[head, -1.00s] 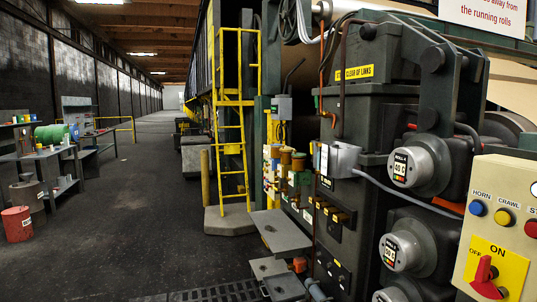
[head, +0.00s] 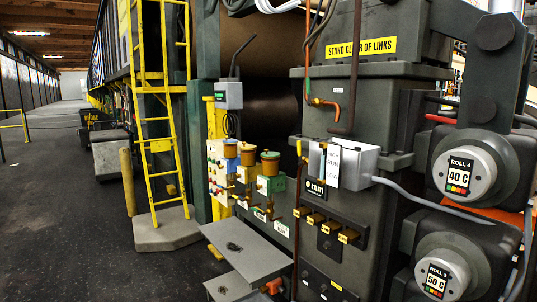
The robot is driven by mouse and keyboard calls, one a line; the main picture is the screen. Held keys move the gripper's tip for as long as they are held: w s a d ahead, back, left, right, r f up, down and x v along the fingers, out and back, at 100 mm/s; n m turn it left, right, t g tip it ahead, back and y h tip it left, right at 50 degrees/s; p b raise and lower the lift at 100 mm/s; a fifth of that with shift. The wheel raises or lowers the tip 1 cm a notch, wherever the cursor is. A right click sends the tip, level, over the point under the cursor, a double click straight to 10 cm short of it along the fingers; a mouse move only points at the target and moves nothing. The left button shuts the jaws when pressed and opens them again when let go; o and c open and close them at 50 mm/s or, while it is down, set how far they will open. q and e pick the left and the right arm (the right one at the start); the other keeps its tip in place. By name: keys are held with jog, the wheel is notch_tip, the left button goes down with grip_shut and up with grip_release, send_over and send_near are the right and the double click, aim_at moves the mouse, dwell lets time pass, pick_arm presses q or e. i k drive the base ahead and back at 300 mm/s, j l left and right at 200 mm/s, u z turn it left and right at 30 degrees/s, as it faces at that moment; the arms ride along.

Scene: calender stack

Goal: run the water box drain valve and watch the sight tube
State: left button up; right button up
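A pale grey metal box (head: 356,165) is fixed to the machine's dark face right of centre. A white level plate (head: 333,163) stands at its left end, with small print that seems to read high, run and low. A clear sight tube cannot be made out at this size. A thin brown pipe (head: 297,215) runs down left of the box. An orange fitting (head: 273,286) shows low down by the grey steps. Another orange fitting (head: 325,102) is on a pipe above the box. I cannot tell which is the drain valve. Neither gripper is in view.
A grey step plate (head: 245,248) juts out below the machine. A yellow ladder (head: 158,110) stands on a concrete base at left. Round gauges marked roll 4 (head: 460,176) and roll 3 (head: 438,279) stick out at right.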

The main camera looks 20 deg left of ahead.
aim_at(300, 163)
jog(key=i+j, duration=0.1)
jog(key=j, duration=0.35)
jog(key=i+j, duration=0.1)
jog(key=j, duration=0.35)
jog(key=i+j, duration=0.1)
jog(key=j, duration=0.35)
jog(key=i+j, duration=0.1)
jog(key=j, duration=0.3)
